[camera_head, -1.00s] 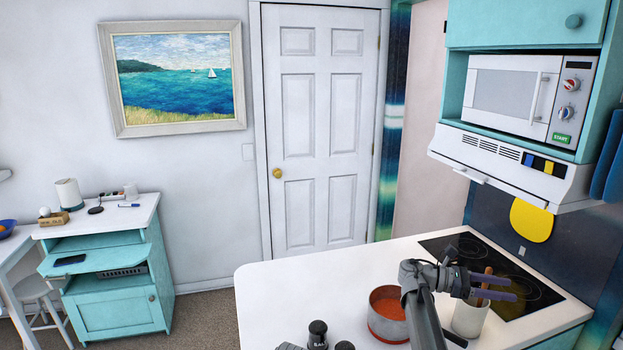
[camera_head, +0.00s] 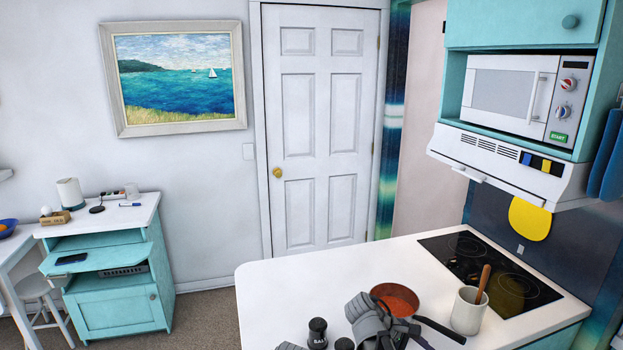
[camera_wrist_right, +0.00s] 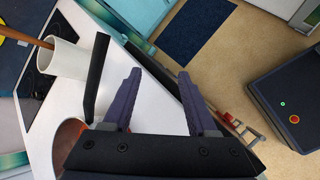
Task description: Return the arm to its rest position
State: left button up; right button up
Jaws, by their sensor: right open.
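My right arm is folded in low at the front of the white counter (camera_head: 300,285) in the head view, partly in front of the pan. In the right wrist view the right gripper (camera_wrist_right: 159,72) has its two fingers spread with nothing between them. The pan (camera_head: 396,297) with an orange-red inside stands on the counter, its dark handle pointing right; handle and part of the inside also show in the wrist view (camera_wrist_right: 95,78). My left gripper is not in view.
A white crock (camera_head: 467,312) with a wooden utensil (camera_head: 482,284) stands right of the pan, before the black cooktop (camera_head: 480,262). A dark salt shaker (camera_head: 317,335) and another dark shaker (camera_head: 344,344) stand at the front edge. The counter's back left is clear.

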jog(key=s+a+f+m+y, duration=0.2)
jog(key=s+a, duration=0.4)
jog(key=a, duration=0.4)
jog(key=s+a+f+m+y, duration=0.3)
jog(key=s+a+y, duration=0.3)
jog(key=a, duration=0.5)
jog(key=shift+s+f, duration=0.4)
jog(key=shift+f, duration=0.35)
jog(key=shift+d, duration=0.1)
